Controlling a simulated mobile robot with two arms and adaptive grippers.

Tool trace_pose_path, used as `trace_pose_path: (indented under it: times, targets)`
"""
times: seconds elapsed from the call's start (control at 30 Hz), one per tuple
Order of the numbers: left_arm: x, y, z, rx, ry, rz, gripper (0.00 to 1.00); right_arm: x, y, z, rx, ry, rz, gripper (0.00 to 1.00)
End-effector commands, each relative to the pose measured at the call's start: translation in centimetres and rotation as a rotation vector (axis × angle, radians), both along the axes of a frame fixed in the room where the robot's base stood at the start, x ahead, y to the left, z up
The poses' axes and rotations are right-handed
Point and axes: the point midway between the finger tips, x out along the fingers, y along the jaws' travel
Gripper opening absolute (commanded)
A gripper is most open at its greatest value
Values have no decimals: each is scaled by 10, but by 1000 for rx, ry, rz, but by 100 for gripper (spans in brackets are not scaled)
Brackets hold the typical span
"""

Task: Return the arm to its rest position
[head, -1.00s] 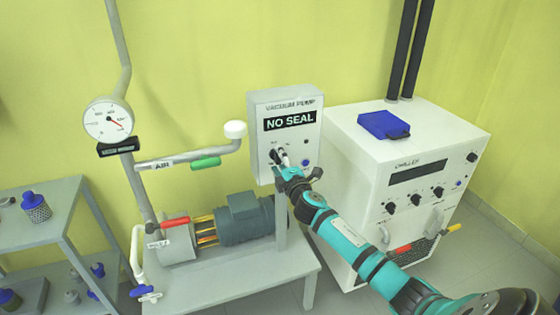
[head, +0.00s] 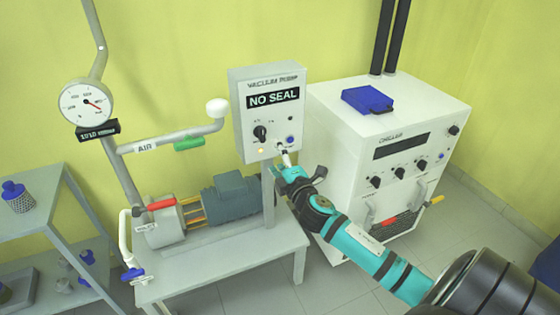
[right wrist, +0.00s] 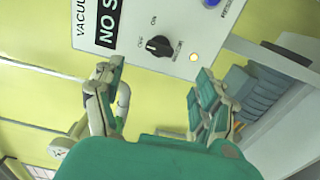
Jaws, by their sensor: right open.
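My right arm reaches in from the lower right of the head view. Its teal gripper (head: 284,163) is just below and in front of the vacuum pump box (head: 240,128). In the right wrist view the gripper (right wrist: 160,75) has its two fingers spread, with nothing between them. The box's black knob (right wrist: 158,46) lies beyond the fingertips, apart from them. Beside the knob is a lit amber lamp (right wrist: 194,57). The box display reads NO SEAL (head: 273,97). My left gripper is not in view.
The white chiller (head: 335,165) stands close to the right of my right gripper, with a blue object (head: 368,100) on top. The pump motor (head: 232,196) sits on a grey table (head: 180,288). A pipe with a pressure gauge (head: 87,103) rises at left.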

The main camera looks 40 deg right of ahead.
Motion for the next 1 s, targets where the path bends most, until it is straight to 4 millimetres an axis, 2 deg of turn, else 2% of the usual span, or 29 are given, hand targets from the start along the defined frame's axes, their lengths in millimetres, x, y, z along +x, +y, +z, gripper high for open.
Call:
trace_pose_path:
  times: [0.1,0.2,0.77,0.87,0.97,1.0]
  targets:
    - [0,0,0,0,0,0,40,-12,3,0,0,1,1,73]
    - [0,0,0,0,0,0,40,-15,3,0,0,0,0,73]
    - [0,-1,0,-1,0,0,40,-15,3,-3,5,5,-1,73]
    - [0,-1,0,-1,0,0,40,-16,1,-26,41,41,-9,73]
    - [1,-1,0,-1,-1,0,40,-21,-3,-77,123,122,-28,73]
    - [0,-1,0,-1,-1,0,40,-26,-4,-104,170,163,-39,73]
